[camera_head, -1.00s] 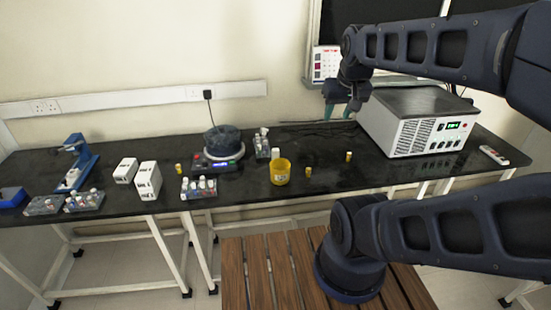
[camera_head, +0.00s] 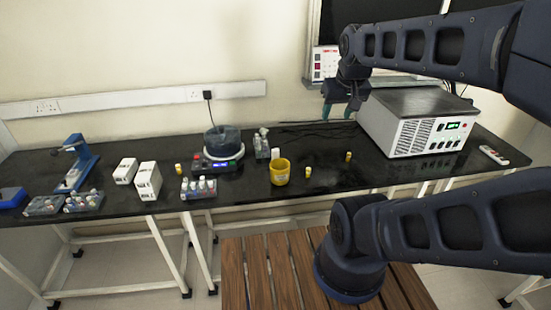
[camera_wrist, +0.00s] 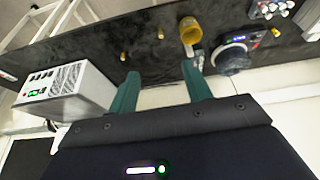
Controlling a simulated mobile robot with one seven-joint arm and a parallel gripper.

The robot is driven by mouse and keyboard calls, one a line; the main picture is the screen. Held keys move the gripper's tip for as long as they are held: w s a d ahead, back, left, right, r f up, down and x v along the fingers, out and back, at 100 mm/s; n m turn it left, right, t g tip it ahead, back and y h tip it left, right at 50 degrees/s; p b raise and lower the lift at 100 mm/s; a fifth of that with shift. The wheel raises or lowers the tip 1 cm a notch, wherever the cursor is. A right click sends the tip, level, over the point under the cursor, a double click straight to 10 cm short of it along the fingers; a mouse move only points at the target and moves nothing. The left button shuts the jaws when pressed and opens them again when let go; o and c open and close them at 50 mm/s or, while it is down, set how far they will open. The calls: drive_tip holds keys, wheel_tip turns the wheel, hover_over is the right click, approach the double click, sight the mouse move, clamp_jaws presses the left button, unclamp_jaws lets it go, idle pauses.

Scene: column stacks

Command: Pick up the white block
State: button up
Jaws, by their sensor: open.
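Two white block-like boxes stand side by side on the left part of the black bench in the head view. One white box (camera_head: 125,170) is farther back. The other white box (camera_head: 148,182) is nearer the front edge, with dark marks on its side. I cannot tell which is the white block. My gripper (camera_head: 338,111) is over the back of the bench, far right of both boxes and left of the grey instrument. In the wrist view, the teal fingers of my gripper (camera_wrist: 160,69) are spread with nothing between them. Neither box is clearly visible there.
A yellow cup (camera_head: 280,173), small yellow pieces (camera_head: 308,172) and a stirrer with a dark bowl (camera_head: 222,143) stand mid-bench. Vial racks (camera_head: 198,188) and a blue stand (camera_head: 76,162) are left. The grey instrument (camera_head: 415,125) is right. The bench middle-right is mostly clear.

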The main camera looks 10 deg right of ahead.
drive_tip(key=w+a+f+n+g+h, duration=0.1)
drive_tip(key=w+n, duration=0.1)
drive_tip(key=w, duration=0.4)
drive_tip(key=w+f+n+g, duration=0.1)
drive_tip(key=w+f+n, duration=0.15)
drive_tip(key=w, duration=0.25)
drive_tip(key=n+g+h, duration=0.2)
drive_tip(key=n+h, duration=0.2)
drive_tip(key=n, duration=1.1)
hover_over(277, 157)
drive_tip(key=w+a, duration=0.1)
drive_tip(key=a, duration=0.3)
wheel_tip(277, 157, down, 27)
drive_tip(key=shift+m, duration=0.25)
drive_tip(key=x, duration=1)
drive_tip(key=c, duration=1)
